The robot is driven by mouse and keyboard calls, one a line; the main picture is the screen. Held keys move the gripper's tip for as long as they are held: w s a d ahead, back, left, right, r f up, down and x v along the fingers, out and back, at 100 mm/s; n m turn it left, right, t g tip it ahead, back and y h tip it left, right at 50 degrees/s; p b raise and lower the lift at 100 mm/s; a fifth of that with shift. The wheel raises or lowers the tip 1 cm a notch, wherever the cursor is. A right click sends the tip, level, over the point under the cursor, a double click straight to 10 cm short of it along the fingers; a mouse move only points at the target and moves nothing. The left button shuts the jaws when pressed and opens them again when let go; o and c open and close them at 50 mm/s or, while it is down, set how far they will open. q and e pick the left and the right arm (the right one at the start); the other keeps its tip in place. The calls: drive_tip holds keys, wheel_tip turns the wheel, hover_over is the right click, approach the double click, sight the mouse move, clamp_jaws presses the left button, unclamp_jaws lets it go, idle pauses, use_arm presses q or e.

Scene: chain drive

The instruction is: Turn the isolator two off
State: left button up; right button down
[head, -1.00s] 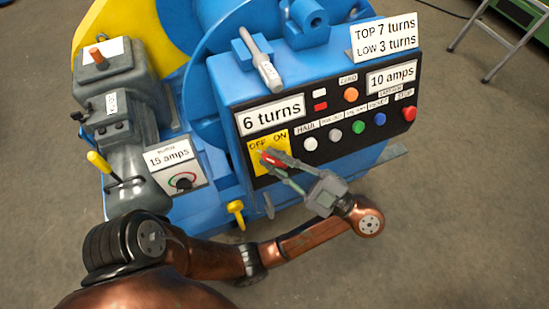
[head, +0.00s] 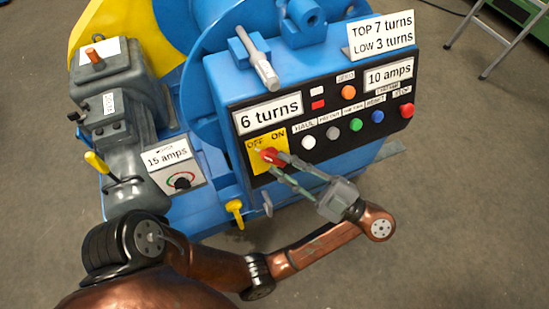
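The isolator is a yellow plate (head: 254,158) marked OFF and ON at the lower left of the control panel. Its red handle (head: 268,154) sits below the lettering and appears to slant up toward the OFF side, though the fingers partly cover it. No label numbering the isolator is readable. My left gripper (head: 275,162) reaches in from the lower right. Its two fingers are spread apart, with the tips just right of and below the red handle. The tips look clear of the handle or barely beside it. My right gripper is not in view.
Right of the isolator, the panel carries several push buttons, including white (head: 308,142), green (head: 355,125) and red (head: 406,110). A dial (head: 181,181) is at the left. Open floor (head: 460,210) lies at the right.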

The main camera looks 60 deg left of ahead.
use_arm(q)
drive_tip(key=v, duration=0.4)
idle(0.6)
